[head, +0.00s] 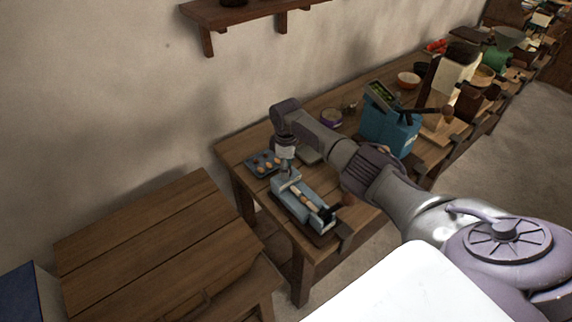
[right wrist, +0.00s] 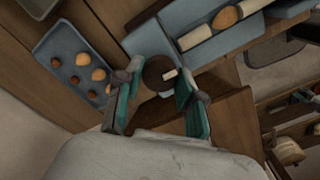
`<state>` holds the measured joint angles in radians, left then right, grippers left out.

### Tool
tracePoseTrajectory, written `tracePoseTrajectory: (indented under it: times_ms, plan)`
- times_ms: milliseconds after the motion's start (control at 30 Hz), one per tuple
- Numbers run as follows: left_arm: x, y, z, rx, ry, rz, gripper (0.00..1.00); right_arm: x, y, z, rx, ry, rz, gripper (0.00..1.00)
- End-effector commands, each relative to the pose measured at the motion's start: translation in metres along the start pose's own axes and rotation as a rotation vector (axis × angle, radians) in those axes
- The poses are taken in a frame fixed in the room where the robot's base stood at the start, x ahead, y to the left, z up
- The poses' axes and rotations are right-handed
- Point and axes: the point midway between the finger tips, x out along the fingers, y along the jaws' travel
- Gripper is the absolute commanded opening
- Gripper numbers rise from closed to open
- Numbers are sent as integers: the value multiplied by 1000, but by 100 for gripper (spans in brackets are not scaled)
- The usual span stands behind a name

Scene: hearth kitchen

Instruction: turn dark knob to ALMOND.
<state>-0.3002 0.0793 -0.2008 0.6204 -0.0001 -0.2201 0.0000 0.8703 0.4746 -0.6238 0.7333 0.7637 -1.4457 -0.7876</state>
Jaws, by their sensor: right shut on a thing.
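The dark knob (right wrist: 158,74) is round and dark brown with a pale mark on its face. My right gripper (head: 287,168) points down over the device's far end in the head view. In the right wrist view its two fingers (right wrist: 155,84) stand on either side of the knob, shut on it. In the head view the gripper hides the knob. No ALMOND lettering is readable. My left gripper is not in view.
A blue-grey tray (right wrist: 78,62) of several brown and tan round pieces lies beside the device. A lower wooden table (head: 150,240) at left is bare.

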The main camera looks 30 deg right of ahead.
Motion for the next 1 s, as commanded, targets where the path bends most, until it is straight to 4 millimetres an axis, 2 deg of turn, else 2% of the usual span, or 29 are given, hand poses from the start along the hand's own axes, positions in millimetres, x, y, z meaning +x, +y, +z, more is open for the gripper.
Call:
tracePoseTrajectory:
  times_ms: [600, 1000]
  plan:
    - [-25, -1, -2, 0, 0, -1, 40, -3, 1, -1, 543, 2, 1, 4]
    - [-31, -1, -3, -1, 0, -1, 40, -2, 2, -1, 711, 3, 3, 4]
